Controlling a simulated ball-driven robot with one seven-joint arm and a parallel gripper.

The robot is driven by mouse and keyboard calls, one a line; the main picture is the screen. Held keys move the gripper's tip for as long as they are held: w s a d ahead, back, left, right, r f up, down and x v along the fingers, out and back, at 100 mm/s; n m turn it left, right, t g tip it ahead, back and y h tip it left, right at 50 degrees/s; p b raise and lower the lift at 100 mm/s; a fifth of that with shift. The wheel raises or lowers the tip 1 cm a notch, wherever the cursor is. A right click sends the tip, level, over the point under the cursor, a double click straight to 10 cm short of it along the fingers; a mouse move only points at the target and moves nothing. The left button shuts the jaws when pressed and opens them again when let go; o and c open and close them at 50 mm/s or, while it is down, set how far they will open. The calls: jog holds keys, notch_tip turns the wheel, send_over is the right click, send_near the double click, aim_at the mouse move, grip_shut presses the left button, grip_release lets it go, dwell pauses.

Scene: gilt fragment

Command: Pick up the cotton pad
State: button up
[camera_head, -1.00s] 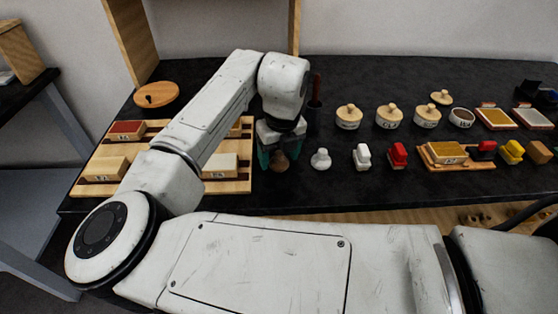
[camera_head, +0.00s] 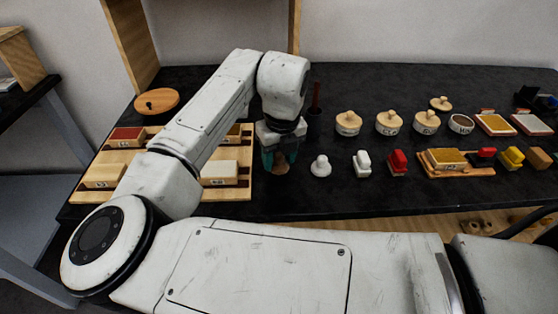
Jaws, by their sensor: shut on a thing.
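My gripper (camera_head: 281,157), with teal fingers, points down at the middle of the dark table, just right of the wooden tray. It is shut on a small brown rounded piece (camera_head: 281,168), whose lower part shows between and below the fingers. Its upper part is hidden by the fingers. I cannot tell for sure that this piece is the cotton pad, or how far it is above the table. A white knobbed piece (camera_head: 320,167) stands upright just right of my gripper, apart from it.
The wooden tray (camera_head: 243,188) with labelled blocks lies left, partly behind my arm. A dark cup (camera_head: 314,122) stands behind. White (camera_head: 362,164) and red (camera_head: 397,163) stamp-like pieces and lidded pots (camera_head: 388,122) stand right. The table's front strip is clear.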

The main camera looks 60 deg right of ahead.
jog(key=s+d+r, duration=0.1)
jog(key=s+r, duration=1)
jog(key=s, duration=0.3)
jog(key=shift+d+r, duration=0.25)
jog(key=o, duration=0.4)
jog(key=c, duration=0.3)
